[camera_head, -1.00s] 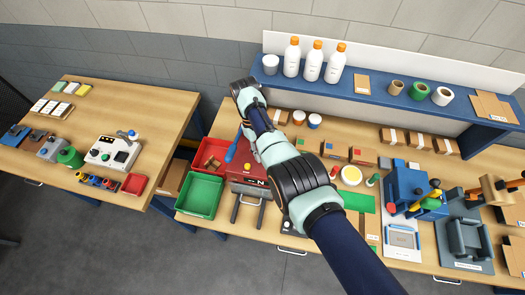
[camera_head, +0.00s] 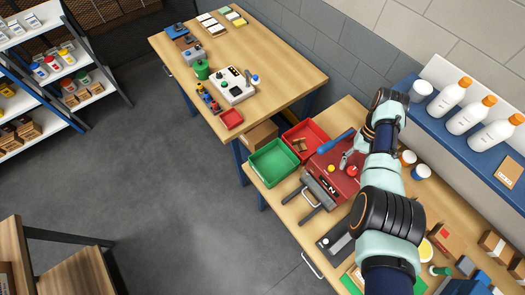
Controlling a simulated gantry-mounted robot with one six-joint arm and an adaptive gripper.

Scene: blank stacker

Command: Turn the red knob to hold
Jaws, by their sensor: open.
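A red machine (camera_head: 343,184) stands on the right workbench. A small red knob (camera_head: 352,170) sits on its top, with a yellow knob (camera_head: 331,168) to its left. A blue lever handle (camera_head: 336,142) rises at its back. My gripper (camera_head: 345,161) is small and grey in this view, just above and beside the red knob, and looks open and empty. Whether it touches the knob cannot be told. Any markings around the knob are too small to read. My arm covers the bench to the right of the machine.
A green bin (camera_head: 273,163) and a red bin (camera_head: 304,139) stand left of the machine. White bottles with orange caps (camera_head: 466,115) line the shelf at right. Another table (camera_head: 277,56) holds small devices. The grey floor (camera_head: 180,220) is clear at left.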

